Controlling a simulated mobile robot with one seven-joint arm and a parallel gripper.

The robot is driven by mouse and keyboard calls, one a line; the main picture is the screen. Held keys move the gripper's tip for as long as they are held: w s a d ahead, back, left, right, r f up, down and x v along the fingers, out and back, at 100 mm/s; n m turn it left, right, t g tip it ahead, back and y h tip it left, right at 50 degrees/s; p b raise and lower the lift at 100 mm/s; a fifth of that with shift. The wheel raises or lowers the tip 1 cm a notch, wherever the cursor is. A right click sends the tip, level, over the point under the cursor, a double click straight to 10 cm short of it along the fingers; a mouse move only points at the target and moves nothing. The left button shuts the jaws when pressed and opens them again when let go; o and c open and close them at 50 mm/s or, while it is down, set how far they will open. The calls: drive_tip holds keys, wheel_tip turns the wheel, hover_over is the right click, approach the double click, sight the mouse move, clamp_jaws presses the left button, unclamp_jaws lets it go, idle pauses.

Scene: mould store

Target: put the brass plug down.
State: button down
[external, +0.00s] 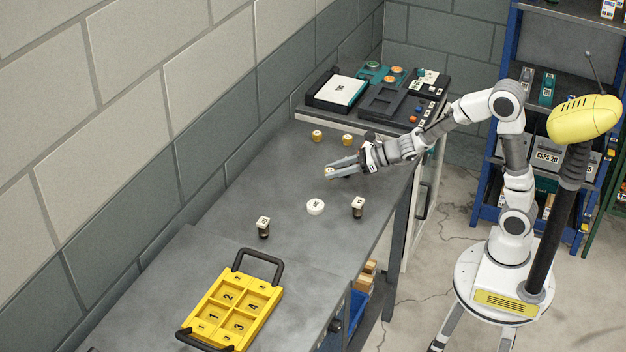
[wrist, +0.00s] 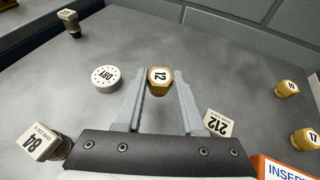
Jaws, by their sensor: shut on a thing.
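My gripper (external: 331,174) is over the grey bench, its fingers pointing left in the external view. It is shut on a brass plug (wrist: 159,80) with a white top marked 12, held between the fingertips. The plug shows small at the fingertips in the external view (external: 328,171). I cannot tell whether its underside touches the bench. Two other brass plugs stand apart on the bench, toward the back in the external view (external: 317,135) (external: 347,139). They are at the right in the wrist view, one marked 17 (wrist: 306,138).
A white DRY disc (wrist: 105,79) lies near the fingers. A white-topped piece marked 212 (wrist: 217,122) is close beside the right finger. One marked 84 (wrist: 45,145) and another (external: 263,226) stand farther off. A yellow tray (external: 193,318) sits in front; dark equipment (external: 335,90) is behind.

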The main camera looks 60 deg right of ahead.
sight(334, 191)
drive_tip(key=shift+w+a+f, duration=0.1)
drive_tip(key=shift+a+f, duration=0.1)
drive_tip(key=shift+f+b, duration=0.85)
drive_tip(key=shift+f, duration=1)
drive_tip(key=shift+f, duration=0.2)
drive_tip(key=c, duration=0.5)
unclamp_jaws()
drive_tip(key=shift+r, duration=0.15)
